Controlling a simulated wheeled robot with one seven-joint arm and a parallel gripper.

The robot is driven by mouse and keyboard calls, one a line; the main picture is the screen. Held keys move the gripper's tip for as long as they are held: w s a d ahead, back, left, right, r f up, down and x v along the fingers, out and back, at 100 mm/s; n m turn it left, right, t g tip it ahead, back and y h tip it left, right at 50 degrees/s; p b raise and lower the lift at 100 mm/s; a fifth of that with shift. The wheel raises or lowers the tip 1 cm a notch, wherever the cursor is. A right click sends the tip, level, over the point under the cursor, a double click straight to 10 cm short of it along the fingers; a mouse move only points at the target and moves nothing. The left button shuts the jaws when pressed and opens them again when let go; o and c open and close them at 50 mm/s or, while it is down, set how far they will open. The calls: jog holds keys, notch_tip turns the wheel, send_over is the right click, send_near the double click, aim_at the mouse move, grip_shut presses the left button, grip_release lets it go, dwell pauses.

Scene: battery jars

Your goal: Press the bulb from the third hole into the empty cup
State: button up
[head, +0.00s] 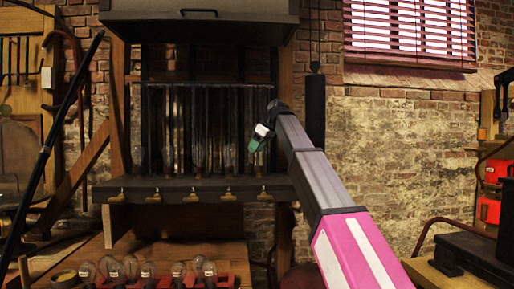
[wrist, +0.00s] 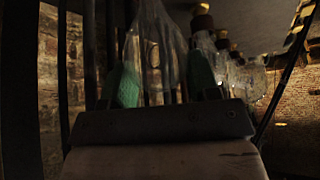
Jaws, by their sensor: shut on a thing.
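My gripper (head: 259,138) is in front of the dark rack, above the right part of its shelf. In the wrist view its two green pads (wrist: 160,85) stand either side of a clear glass bulb (wrist: 152,40), and it is shut on that bulb. The bulb's far end is hard to make out. Several glass bulbs (head: 198,154) show dimly in a row along the shelf (head: 180,184). In the wrist view more glass pieces with brass ends (wrist: 202,24) line the dark shelf at upper right. I cannot tell which cup is empty.
A red holder (head: 222,282) with several clear round bulbs (head: 131,267) sits at the bottom of the head view. Brass fittings (head: 192,197) line the shelf's front edge. A dark hood (head: 200,27) hangs above. A black post (head: 315,115) stands right of the rack.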

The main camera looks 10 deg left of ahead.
jog(key=shift+f, duration=0.15)
dwell(0.3)
jog(key=o, duration=1.1)
jog(key=shift+w+d+r, duration=0.1)
jog(key=shift+d+r, duration=0.05)
jog(key=shift+r, duration=0.1)
jog(key=v, duration=1)
jog(key=shift+s, duration=0.35)
